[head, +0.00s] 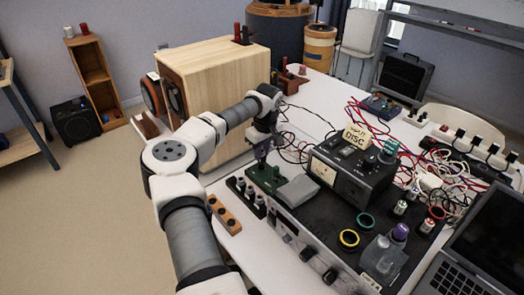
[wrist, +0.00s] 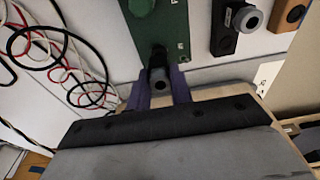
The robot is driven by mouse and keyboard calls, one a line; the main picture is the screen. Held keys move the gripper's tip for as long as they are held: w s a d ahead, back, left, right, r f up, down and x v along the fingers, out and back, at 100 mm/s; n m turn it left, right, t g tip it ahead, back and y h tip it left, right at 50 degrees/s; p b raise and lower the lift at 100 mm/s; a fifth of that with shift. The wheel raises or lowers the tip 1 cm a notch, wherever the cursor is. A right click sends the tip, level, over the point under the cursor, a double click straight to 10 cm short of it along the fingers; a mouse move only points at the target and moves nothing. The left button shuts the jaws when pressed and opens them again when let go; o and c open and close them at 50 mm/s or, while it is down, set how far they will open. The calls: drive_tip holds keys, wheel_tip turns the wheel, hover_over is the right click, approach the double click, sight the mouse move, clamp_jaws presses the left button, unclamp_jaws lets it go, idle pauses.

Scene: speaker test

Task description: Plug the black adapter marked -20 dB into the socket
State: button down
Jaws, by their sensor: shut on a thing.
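In the wrist view my gripper (wrist: 160,78) has its two purple fingers on either side of a small dark cylindrical piece with a round hole in its end, and is shut on it. This looks like the black adapter (wrist: 160,86), but no -20 dB marking can be read. A green panel (wrist: 166,32) lies just beyond the fingertips; I cannot tell whether the adapter touches it. In the head view my gripper (head: 262,152) is above the green box (head: 264,178). The held piece cannot be made out there. I cannot tell which opening is the socket.
A wooden speaker cabinet (head: 215,75) stands behind. Loose red and white cables (wrist: 40,45) lie nearby.

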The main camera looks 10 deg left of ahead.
drive_tip(key=shift+f+b, duration=0.45)
drive_tip(key=shift+f, duration=0.55)
drive_tip(key=c, duration=1.2)
unclamp_jaws()
drive_tip(key=shift+o, duration=0.2)
drive_tip(key=shift+r, duration=0.2)
drive_tip(key=shift+r+p, duration=2.55)
drive_tip(key=shift+r, duration=1.1)
